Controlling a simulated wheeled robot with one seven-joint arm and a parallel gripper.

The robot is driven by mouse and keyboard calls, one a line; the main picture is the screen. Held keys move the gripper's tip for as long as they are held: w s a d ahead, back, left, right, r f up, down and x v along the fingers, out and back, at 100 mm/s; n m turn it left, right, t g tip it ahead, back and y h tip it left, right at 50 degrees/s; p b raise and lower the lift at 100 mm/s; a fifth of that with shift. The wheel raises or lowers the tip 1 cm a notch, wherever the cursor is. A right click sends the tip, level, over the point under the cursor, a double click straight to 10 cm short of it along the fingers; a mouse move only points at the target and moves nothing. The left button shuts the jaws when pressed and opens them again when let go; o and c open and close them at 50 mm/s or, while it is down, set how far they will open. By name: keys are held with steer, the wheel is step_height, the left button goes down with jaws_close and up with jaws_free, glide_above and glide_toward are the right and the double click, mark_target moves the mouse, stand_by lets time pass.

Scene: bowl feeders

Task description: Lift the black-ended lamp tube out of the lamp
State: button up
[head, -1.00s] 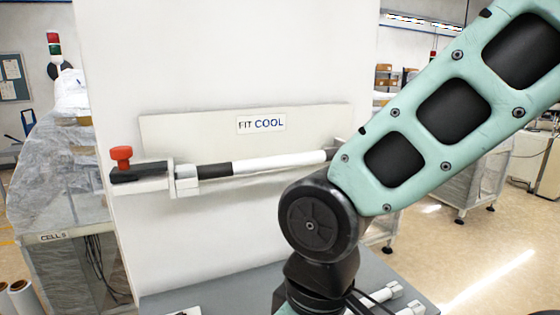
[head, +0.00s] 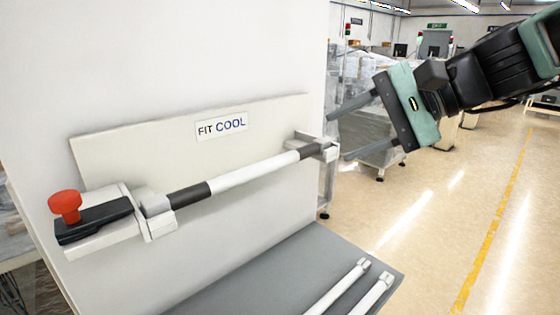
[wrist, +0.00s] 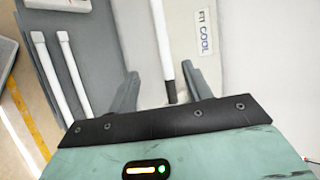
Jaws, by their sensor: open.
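The black-ended lamp tube (head: 255,170) is white with a dark band at each end. It sits in the lamp (head: 105,143), between a left holder (head: 157,212) and a right holder (head: 312,143) on the upright panel. In the wrist view the tube (wrist: 162,40) runs up and down, and its near dark end lies between my fingers' lines. My gripper (head: 338,136) is open and empty, to the right of the tube's right end, its fingers pointing left. In the wrist view my fingers (wrist: 160,88) stand apart on either side of the tube's line; contact is not visible.
A red knob (head: 65,205) on a black lever (head: 93,222) is at the lamp's left end. A "FIT COOL" label (head: 221,126) is on the backing. Two white tubes (head: 338,287) lie on the grey shelf (head: 270,275) below. Open floor (head: 440,210) lies to the right.

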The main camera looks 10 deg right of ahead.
steer(key=p, duration=0.2)
glide_toward(263, 168)
steer(key=x, duration=0.4)
steer(key=shift+w, duration=0.15)
steer(key=shift+p+x, duration=1.35)
steer(key=shift+x, duration=1.25)
jaws_close()
